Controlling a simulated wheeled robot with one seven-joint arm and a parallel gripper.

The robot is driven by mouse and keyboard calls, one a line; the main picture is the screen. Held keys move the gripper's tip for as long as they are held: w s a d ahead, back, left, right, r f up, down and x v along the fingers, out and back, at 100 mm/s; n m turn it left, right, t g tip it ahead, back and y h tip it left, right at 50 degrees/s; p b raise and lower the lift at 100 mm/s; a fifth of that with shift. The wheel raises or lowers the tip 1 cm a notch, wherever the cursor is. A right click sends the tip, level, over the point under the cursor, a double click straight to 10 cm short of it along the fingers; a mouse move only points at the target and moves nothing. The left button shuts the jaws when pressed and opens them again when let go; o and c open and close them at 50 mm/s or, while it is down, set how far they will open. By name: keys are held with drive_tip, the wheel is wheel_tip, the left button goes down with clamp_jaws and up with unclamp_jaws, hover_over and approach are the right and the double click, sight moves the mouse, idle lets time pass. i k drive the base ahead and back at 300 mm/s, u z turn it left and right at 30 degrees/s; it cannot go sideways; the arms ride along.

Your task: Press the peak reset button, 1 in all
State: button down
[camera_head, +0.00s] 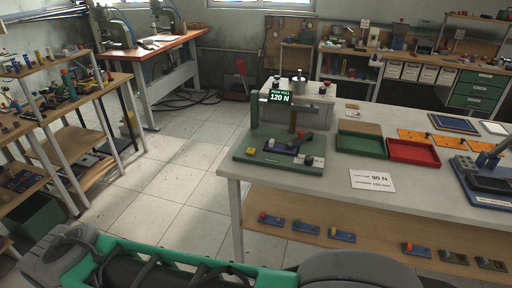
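A green bench tester (253,157) stands on the left end of the grey table. Its lit display (280,98) reads "PEAK PULL 120 N". On its base are a small yellow button (250,151) at the front left and a black knob (308,160) at the front right. Small labels sit near them, too small to read. I cannot tell for certain which control is the peak reset button. My green and grey arm crosses the bottom of the view, well in front of the tester. My gripper does not show.
A green tray (361,145) and a red tray (413,152) lie right of the tester. A white card (372,180) reading "90 N" lies in front of them. A lower wooden shelf (380,238) holds several small blocks. Tiled floor (185,160) is clear left of the table.

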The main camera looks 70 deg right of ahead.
sight(251, 151)
drive_tip(key=z, duration=0.9)
drive_tip(key=i, duration=0.8)
drive_tip(key=z, duration=0.85)
